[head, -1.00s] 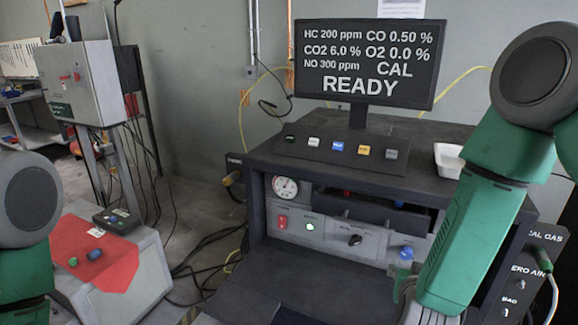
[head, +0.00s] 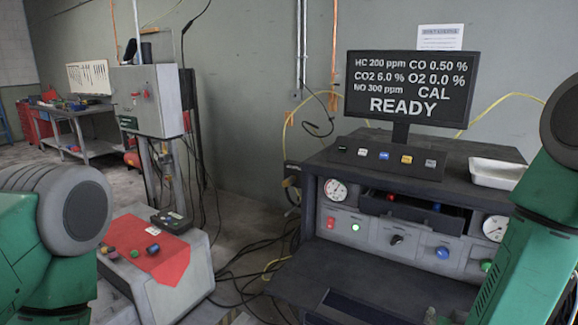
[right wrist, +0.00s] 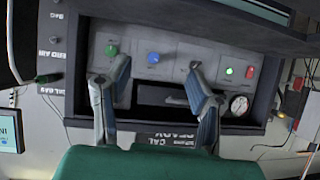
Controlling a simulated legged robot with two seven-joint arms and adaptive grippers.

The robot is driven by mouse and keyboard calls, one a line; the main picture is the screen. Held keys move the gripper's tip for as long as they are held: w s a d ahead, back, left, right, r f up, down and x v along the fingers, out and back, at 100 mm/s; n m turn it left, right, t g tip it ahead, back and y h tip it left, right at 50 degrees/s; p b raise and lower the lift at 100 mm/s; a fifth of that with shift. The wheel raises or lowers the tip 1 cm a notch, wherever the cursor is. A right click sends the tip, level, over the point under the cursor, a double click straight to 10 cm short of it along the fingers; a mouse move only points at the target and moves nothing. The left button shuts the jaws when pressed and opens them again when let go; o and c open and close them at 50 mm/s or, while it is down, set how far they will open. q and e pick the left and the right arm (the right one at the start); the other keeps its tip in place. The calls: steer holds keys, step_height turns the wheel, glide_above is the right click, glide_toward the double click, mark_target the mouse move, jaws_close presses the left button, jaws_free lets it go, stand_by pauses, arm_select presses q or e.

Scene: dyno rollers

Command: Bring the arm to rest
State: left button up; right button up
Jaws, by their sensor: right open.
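My right arm (head: 520,245) comes in at the right edge of the head view, in front of the right part of the bench panel. My right gripper (right wrist: 158,75) shows in the right wrist view with its two fingers wide apart and nothing between them. It faces the analyser bench panel, which appears upside down there, with a blue knob (right wrist: 153,57) and a green knob (right wrist: 112,50) beyond the fingers. No contact with them shows. My left arm (head: 50,245) is at the lower left of the head view; its gripper is out of frame.
The bench (head: 385,280) carries a monitor (head: 412,90) reading READY, a button strip (head: 385,160) and a white tray (head: 497,173). A drawer (head: 415,212) stands open. A control box (head: 150,100) and a low cabinet with a red mat (head: 160,262) stand at left. Cables cover the floor between.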

steer(key=s+a+f+n+g+y+b, duration=0.2)
steer(key=s+f, duration=0.4)
steer(key=f, duration=0.2)
steer(key=s+a+f+n+g+y+b, duration=0.25)
steer(key=s+f, duration=0.35)
steer(key=f, duration=0.3)
steer(key=s+f+n+g+b, duration=0.1)
steer(key=s+f+g, duration=0.2)
steer(key=s, duration=0.5)
steer(key=s+f+g+b, duration=0.2)
steer(key=s+f, duration=0.3)
steer(key=s, duration=0.3)
steer(key=shift+s+n+g+y, duration=0.2)
steer(key=shift+n+g+y, duration=0.15)
steer(key=shift+g+y, duration=0.1)
steer(key=shift+a, duration=0.1)
steer(key=shift+w+d, duration=0.15)
steer(key=shift+d, duration=0.1)
